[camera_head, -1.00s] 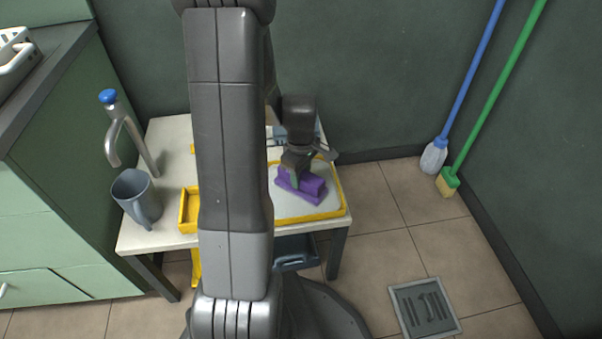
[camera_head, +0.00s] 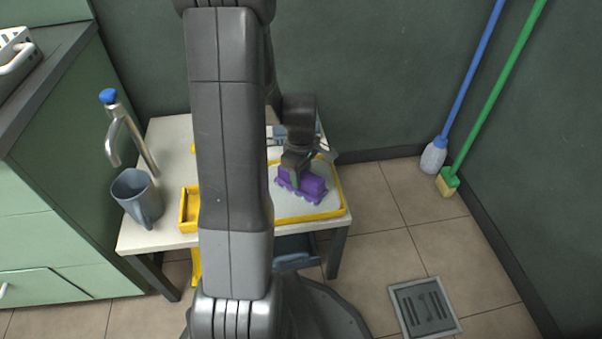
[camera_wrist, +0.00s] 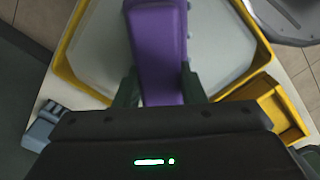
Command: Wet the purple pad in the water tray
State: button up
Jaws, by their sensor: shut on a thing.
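The purple pad (camera_head: 302,186) is at the tray in the head view, low over or on its pale inside. It has a raised block on a wider base. The water tray (camera_head: 341,192) has a yellow rim and stands on the right part of the white table. My gripper (camera_head: 294,179) is shut on the purple pad from above. In the wrist view the pad (camera_wrist: 159,50) runs up between the two dark fingers (camera_wrist: 160,86), with the tray's yellow rim (camera_wrist: 70,48) around it. I cannot tell whether the pad's underside touches the water.
A blue item (camera_head: 281,131) lies at the back. My arm hides the table's middle.

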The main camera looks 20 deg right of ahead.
notch_tip(320, 180, up, 7)
jog(key=p, duration=0.6)
dwell(0.8)
